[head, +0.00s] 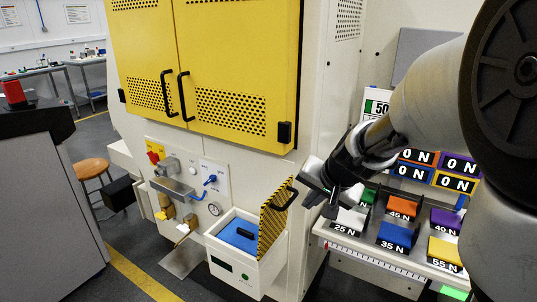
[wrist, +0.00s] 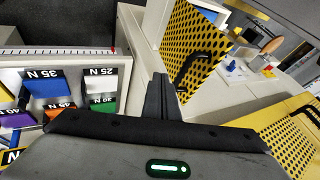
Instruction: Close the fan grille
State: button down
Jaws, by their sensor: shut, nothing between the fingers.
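The fan grille (head: 275,220) is a yellow perforated panel with a black handle (head: 285,198). It stands open and upright at the right side of a white box (head: 243,265) whose blue inside (head: 238,236) shows. My gripper (head: 328,205) is just right of the grille, apart from the handle as far as I can tell, shut and empty. In the wrist view, the shut fingers (wrist: 164,92) point toward the grille (wrist: 205,40), and its handle (wrist: 190,68) is right of the fingertips. That view is upside down.
Tall yellow cabinet doors (head: 215,60) stand above the box. A rack of labelled coloured bins (head: 400,235) lies right of my gripper. A valve and gauge panel (head: 185,185) is left of the box. A dark-topped grey cabinet (head: 45,200) and a stool (head: 93,168) stand at the left.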

aim_at(293, 199)
jog(key=shift+w+a+p, duration=0.5)
jog(key=shift+w+a, duration=0.25)
jog(key=shift+a, duration=0.35)
jog(key=shift+r, duration=0.2)
jog(key=shift+w+a+r+p, duration=0.2)
jog(key=shift+w+a+p, duration=0.25)
jog(key=shift+p, duration=0.7)
